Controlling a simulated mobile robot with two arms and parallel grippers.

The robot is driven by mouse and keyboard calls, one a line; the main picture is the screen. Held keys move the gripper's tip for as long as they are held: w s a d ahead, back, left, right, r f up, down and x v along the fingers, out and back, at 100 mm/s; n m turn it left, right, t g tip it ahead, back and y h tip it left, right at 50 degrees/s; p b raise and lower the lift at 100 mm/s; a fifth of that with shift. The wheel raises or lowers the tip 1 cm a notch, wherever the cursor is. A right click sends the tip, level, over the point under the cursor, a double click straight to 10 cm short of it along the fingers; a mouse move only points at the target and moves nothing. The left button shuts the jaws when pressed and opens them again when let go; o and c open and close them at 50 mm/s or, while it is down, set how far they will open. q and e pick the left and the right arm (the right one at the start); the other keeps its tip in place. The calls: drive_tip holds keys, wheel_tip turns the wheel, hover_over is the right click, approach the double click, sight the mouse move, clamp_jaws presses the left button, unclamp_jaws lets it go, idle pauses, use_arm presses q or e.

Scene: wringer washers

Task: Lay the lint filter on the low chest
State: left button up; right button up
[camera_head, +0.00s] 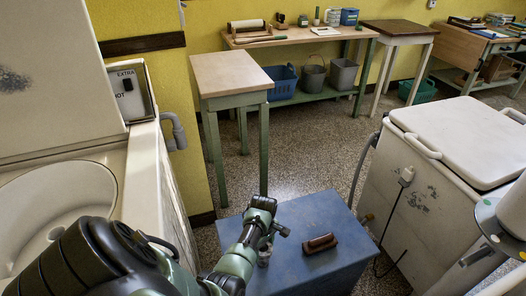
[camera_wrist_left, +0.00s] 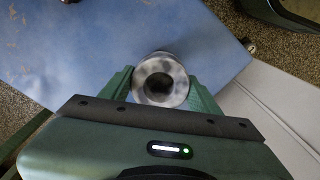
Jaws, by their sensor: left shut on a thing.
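The lint filter (camera_wrist_left: 161,80) is a round, mottled grey-and-white piece with a dark hole in its middle. My left gripper (camera_wrist_left: 160,88) is shut on it, with one green finger on each side. The low chest (camera_head: 318,212) is a blue box with a flat top. In the head view my left gripper (camera_head: 264,256) is over the left part of this top, and only a small pale bit of the filter shows there. The wrist view shows the blue top (camera_wrist_left: 85,40) behind the filter. I cannot tell whether the filter touches it. My right gripper is out of view.
A dark brown block-like object (camera_head: 320,244) lies on the chest, right of my left gripper. Bare blue top shows around it. A white washer (camera_head: 105,190) stands at the left, a white lidded machine (camera_head: 415,190) at the right. A small table (camera_head: 230,75) stands behind.

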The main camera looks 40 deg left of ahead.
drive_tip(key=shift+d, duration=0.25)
use_arm(q)
drive_tip(key=shift+f, duration=0.2)
drive_tip(key=o, duration=1.3)
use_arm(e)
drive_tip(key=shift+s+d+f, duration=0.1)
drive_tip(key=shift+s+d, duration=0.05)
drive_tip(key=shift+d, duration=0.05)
use_arm(q)
drive_tip(key=shift+r, duration=0.35)
drive_tip(key=shift+r+p, duration=1.25)
drive_tip(key=shift+r, duration=4.65)
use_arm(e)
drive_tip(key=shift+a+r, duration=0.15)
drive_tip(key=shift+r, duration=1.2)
